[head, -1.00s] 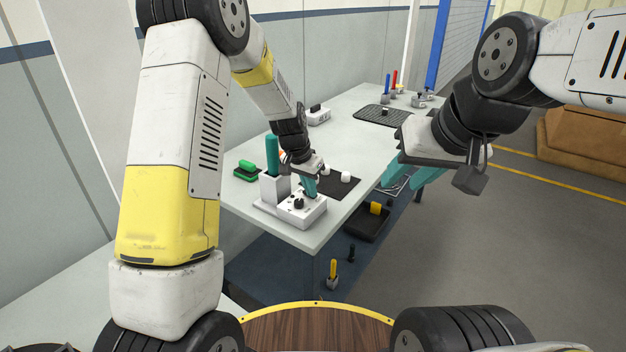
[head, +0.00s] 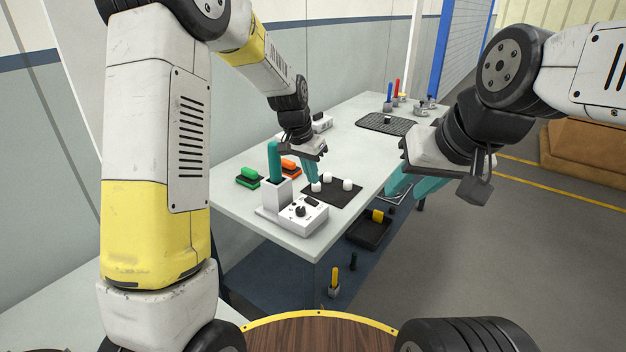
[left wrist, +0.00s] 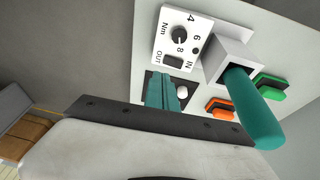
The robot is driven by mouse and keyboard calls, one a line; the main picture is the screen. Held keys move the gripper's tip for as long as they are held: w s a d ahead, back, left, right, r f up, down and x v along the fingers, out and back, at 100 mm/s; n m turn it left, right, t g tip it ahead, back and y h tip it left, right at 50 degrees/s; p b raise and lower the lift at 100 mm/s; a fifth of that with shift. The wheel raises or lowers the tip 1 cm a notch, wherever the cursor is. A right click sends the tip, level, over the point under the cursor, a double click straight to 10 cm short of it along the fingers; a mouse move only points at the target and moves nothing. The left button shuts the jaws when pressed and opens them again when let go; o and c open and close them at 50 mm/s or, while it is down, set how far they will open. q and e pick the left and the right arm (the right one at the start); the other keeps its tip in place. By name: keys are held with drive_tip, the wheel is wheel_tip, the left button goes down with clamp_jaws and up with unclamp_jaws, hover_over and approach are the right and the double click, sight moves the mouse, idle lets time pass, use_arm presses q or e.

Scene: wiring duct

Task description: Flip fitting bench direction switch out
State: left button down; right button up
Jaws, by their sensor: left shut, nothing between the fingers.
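A white control box (head: 303,222) sits at the near corner of the bench (head: 340,170). It has a black knob (head: 300,211) and a black direction switch (head: 311,202). In the left wrist view the switch (left wrist: 173,62) lies between the IN and OUT marks; I cannot tell which side is pressed. My left gripper (head: 313,178) is shut and empty, just beyond the box, over the dark mat. Its teal fingers (left wrist: 163,95) show apart from the switch in the left wrist view. My right gripper (head: 400,188) is off the bench's right edge, its fingers partly hidden.
A teal-handled driver (head: 274,160) stands in a grey holder (head: 276,193) beside the box. A green block (head: 248,178) and an orange block (head: 291,167) lie behind. A black tray (head: 368,232) is on the lower shelf.

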use_arm(q)
drive_tip(key=r, duration=0.1)
drive_tip(key=s+r, duration=0.1)
drive_tip(key=r, duration=0.1)
drive_tip(key=s+r, duration=0.1)
drive_tip(key=r, duration=0.1)
drive_tip(key=shift+d+r, duration=0.1)
drive_tip(key=shift+d, duration=0.05)
drive_tip(key=shift+s, duration=0.1)
drive_tip(key=s+a+r+n+t, duration=0.1)
drive_tip(key=s+a+r+n, duration=0.1)
drive_tip(key=s+a+r, duration=0.3)
drive_tip(key=s+a+r+n+t, duration=0.1)
drive_tip(key=s+a+r, duration=0.2)
drive_tip(key=s+r, duration=0.35)
drive_tip(key=s+a+f+n+t, duration=0.1)
drive_tip(key=s+a+n, duration=0.2)
drive_tip(key=s, duration=1.1)
drive_tip(key=shift+s+a+f+t, duration=0.25)
drive_tip(key=shift+a+t, duration=0.15)
drive_tip(key=shift+a, duration=0.2)
